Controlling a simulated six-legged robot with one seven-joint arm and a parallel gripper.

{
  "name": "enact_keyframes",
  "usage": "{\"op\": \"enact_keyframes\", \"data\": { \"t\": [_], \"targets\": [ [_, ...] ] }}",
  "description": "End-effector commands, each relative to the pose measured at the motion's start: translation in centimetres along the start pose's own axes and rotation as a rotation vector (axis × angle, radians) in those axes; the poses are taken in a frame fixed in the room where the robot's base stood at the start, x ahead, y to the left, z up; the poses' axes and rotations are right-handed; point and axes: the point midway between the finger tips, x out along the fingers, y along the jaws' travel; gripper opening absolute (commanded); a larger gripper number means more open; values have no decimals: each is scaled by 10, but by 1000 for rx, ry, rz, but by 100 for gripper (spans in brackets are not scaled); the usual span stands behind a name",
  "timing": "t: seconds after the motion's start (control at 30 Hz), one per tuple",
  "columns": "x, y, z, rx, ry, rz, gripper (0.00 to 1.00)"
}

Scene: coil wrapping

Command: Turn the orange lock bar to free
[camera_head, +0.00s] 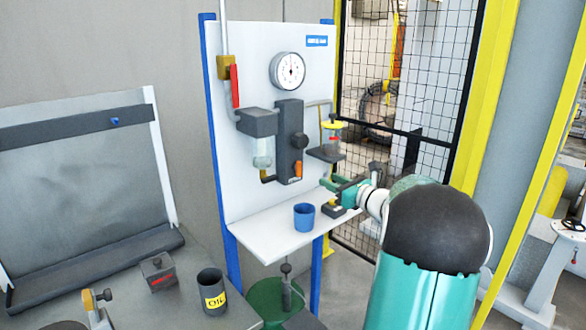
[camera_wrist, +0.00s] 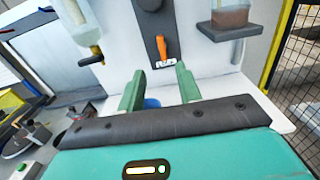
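The orange lock bar (camera_head: 298,169) sits low on the dark upright block (camera_head: 289,140) of the white panel. In the wrist view the lock bar (camera_wrist: 162,47) stands nearly upright, its top leaning slightly left, above a small label too blurred to read. My gripper (camera_head: 336,186) is in front of the panel, to the right of the lock bar and a little lower in the head view. In the wrist view my gripper (camera_wrist: 160,84) has its two green fingers apart, with nothing held between them. The lock bar shows beyond and above the gap, apart from both fingertips.
A blue cup (camera_head: 304,217) stands on the white shelf (camera_head: 268,240) below; part of it shows behind the fingers. A clear bowl (camera_head: 261,152) hangs left of the block, and a reddish jar on a bracket (camera_head: 326,153) is to the right. A mesh fence (camera_head: 410,90) stands further right.

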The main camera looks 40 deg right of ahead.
Motion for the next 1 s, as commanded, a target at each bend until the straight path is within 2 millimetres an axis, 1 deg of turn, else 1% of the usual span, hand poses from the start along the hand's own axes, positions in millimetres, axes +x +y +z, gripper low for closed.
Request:
{"op": "enact_keyframes", "data": {
  "t": [0.17,0.5,0.6,0.7,0.83,1.0],
  "targets": [
    [21,-1,0,-2,1,0,35],
    [88,0,-1,-4,2,1,35],
    [107,1,-1,-4,2,2,35],
    [122,2,-1,-4,2,3,35],
    [132,2,0,-4,2,3,35],
    [135,2,0,-4,3,1,35]
  ]
}}
